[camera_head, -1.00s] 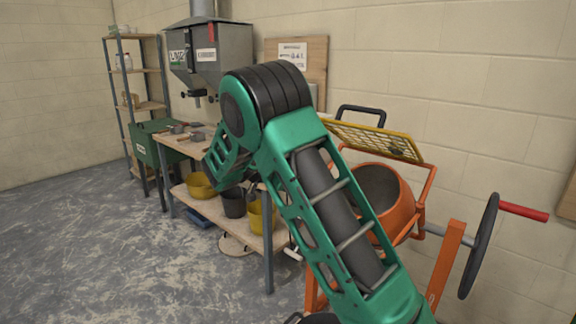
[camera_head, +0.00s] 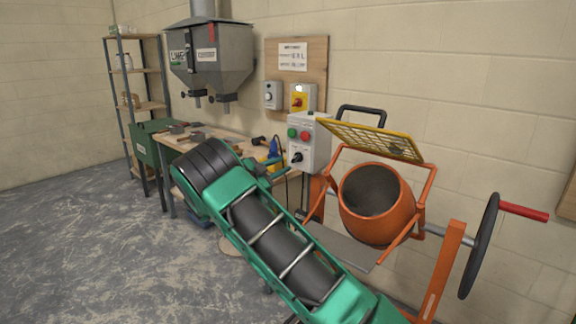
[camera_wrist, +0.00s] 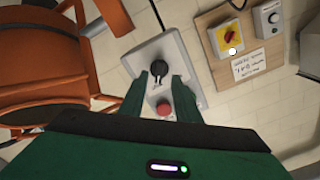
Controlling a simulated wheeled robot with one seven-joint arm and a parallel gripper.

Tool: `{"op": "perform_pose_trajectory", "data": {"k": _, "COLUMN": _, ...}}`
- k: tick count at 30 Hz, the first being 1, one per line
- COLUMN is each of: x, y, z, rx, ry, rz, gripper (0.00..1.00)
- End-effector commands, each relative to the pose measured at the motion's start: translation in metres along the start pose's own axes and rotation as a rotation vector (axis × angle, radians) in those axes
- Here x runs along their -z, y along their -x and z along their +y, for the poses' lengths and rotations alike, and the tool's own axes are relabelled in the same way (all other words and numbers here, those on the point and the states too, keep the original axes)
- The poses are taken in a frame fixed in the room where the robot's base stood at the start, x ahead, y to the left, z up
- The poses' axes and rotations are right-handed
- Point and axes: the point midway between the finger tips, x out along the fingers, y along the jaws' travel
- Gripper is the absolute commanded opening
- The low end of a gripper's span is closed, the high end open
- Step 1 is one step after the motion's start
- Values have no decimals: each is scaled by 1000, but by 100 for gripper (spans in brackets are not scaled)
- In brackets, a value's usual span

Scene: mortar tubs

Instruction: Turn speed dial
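A grey control box (camera_head: 308,146) shows beside the mixer in the head view, with a green and a red button above a black dial (camera_head: 297,157). In the wrist view the black dial (camera_wrist: 158,69) is near the top middle, with the red button (camera_wrist: 164,108) below it. My gripper (camera_wrist: 159,79) is open, its two green fingers pointing at the box. The fingertips lie to the left and right of the dial's lower part; I cannot tell whether they touch it.
The orange mixer (camera_head: 378,204) with a yellow grate (camera_head: 372,140) stands right of the box. A wall board (camera_head: 296,54) carries a sign, with a yellow-and-red switch (camera_head: 302,98) and another small dial box (camera_head: 272,95) below. A workbench and a grey hopper (camera_head: 222,58) are left.

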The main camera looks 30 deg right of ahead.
Motion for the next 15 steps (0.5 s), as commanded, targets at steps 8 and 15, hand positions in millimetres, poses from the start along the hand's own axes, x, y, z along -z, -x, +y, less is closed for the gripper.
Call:
{"op": "perform_pose_trajectory", "data": {"k": 8, "x": 0, "y": -42, "z": 0, "rx": -1, "ry": 1, "rz": 0, "gripper": 30}}
{"op": "perform_pose_trajectory", "data": {"k": 15, "x": 0, "y": -54, "z": 0, "rx": 0, "ry": 0, "rz": -1, "gripper": 30}}
